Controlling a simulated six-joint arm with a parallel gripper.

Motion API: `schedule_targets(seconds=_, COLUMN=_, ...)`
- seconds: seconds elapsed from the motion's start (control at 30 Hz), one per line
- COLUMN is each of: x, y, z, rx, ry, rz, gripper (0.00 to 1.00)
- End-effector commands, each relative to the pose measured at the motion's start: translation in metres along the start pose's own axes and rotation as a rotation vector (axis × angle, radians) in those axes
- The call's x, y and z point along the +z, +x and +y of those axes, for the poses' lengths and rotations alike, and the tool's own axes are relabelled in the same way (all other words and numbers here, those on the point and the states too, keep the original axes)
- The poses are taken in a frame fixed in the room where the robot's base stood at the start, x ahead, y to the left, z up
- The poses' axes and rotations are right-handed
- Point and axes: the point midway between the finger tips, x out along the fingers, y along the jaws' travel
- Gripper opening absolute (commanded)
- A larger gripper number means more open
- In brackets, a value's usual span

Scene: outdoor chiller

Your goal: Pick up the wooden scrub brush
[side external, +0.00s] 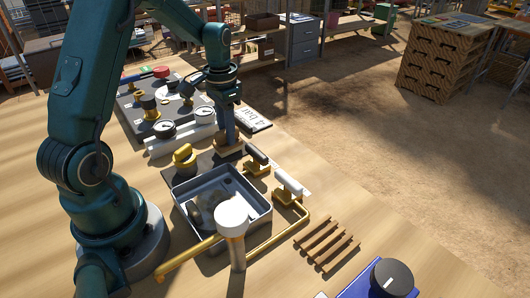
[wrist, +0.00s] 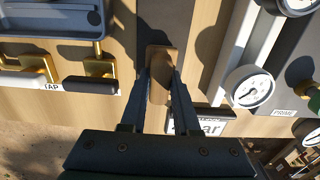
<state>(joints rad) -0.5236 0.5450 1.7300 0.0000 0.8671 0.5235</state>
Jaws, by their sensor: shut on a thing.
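The wooden scrub brush (wrist: 159,62) is a brown oblong block between my two fingers in the wrist view. My gripper (wrist: 160,78) is shut on it, one finger against each long side. In the side external view my gripper (side external: 229,134) points down, with the brush (side external: 229,150) at its tips, beside the dark panel. Its bristles cannot be made out. I cannot tell whether the brush touches the surface below or hangs just above it.
A grey basin (side external: 183,187) with a white-topped post (side external: 232,216) stands in front. White gauges (wrist: 250,87) stand on the other side. A wooden slatted rack (side external: 327,243) lies at the front right.

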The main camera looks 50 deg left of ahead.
Motion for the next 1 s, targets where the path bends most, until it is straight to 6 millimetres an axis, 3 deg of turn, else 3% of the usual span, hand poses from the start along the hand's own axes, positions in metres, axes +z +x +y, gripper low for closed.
schedule_targets(seconds=0.27, x=-0.002, y=-0.037, z=-0.001, rx=-0.005, ry=0.000, rz=0.009, gripper=0.00)
schedule_targets(seconds=0.7, x=0.073, y=-0.092, z=-0.056, rx=-0.004, ry=-0.007, rz=0.004, gripper=0.00)
schedule_targets(seconds=1.0, x=0.093, y=-0.106, z=-0.069, rx=-0.001, ry=-0.002, rz=0.001, gripper=0.00)
